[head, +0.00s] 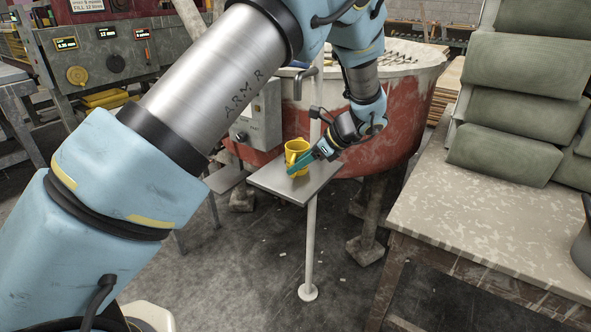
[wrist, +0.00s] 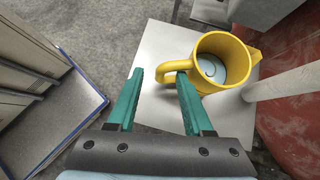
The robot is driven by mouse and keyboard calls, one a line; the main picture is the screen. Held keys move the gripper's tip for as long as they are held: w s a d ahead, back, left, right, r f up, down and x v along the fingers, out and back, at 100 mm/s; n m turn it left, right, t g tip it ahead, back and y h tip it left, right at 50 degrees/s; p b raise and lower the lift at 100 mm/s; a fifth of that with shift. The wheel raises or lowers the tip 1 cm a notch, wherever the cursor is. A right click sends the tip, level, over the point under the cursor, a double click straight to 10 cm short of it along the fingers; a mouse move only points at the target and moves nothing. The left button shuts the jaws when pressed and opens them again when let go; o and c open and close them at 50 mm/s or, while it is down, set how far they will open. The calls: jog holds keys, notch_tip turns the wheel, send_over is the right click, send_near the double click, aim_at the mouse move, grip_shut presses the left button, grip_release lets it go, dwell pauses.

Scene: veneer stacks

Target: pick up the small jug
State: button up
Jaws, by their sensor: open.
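The small jug (head: 297,155) is yellow and stands upright on a small grey metal shelf (head: 280,184). In the wrist view the jug (wrist: 208,48) shows its open top, with something pale inside, and its handle (wrist: 174,67) points left toward my fingers. My gripper (head: 308,163) is beside the jug in the head view. In the wrist view its two teal fingers (wrist: 160,74) are apart, with the handle near the right fingertip. I cannot tell whether that fingertip touches the handle. Nothing is held between the fingers.
A large red and white tub (head: 395,120) stands behind. A grey control box (head: 258,118) is close by on the left. A stained table (head: 480,215) with green-grey rolls (head: 520,107) is at right.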

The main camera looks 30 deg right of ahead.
aim_at(285, 182)
jog(key=b+x, duration=0.4)
jog(key=x, duration=0.2)
jog(key=shift+f, duration=0.1)
jog(key=shift+c, duration=0.3)
grip_shut()
dwell(1.0)
